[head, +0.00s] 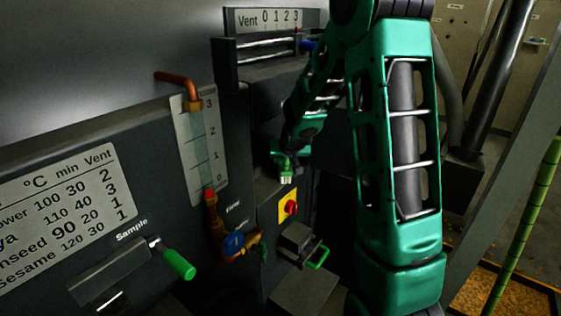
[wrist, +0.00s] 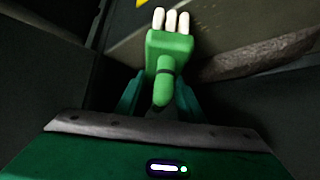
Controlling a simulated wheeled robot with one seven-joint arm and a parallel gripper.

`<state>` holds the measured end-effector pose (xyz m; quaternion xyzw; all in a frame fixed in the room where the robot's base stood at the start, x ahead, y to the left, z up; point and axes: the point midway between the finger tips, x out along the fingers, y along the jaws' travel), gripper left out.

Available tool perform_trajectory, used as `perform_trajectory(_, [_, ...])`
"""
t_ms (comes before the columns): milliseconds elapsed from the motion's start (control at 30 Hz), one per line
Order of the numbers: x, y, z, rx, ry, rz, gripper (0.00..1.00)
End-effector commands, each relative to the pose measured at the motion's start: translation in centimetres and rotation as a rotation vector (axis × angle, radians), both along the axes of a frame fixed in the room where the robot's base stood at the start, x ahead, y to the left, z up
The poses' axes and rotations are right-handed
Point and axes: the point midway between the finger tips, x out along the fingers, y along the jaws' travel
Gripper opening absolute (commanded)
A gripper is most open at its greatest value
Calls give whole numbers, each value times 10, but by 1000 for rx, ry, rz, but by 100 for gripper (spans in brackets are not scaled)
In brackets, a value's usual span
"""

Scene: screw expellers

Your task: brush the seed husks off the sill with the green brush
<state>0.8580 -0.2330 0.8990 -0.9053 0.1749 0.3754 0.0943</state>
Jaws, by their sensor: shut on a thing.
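The green brush (head: 284,166) hangs below my gripper (head: 283,150) in the head view, its pale bristles pointing down. In the wrist view the green brush (wrist: 168,47) shows large, its white bristles toward the top of the picture. My gripper (wrist: 159,98) is shut on its handle, with a teal finger on each side. A rough brownish strip (wrist: 262,56) lies right of the brush in the wrist view. It may be the seed husks, but I cannot tell for sure. A grey-brown surface (wrist: 215,28) behind it may be the sill. I cannot make out husks in the head view.
A dark machine panel stands left, with a gauge (head: 205,145), a copper pipe (head: 178,80), a blue valve (head: 234,242) and a green sample handle (head: 178,264) sticking out. A red knob (head: 291,208) and a green-handled drawer (head: 300,243) are below the brush.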

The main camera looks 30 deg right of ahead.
Motion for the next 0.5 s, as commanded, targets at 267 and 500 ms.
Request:
perform_trajectory(267, [-3, 8, 1, 0, 1, 2, 17])
perform_trajectory(500, [-10, 25, -1, 0, 1, 2, 17])
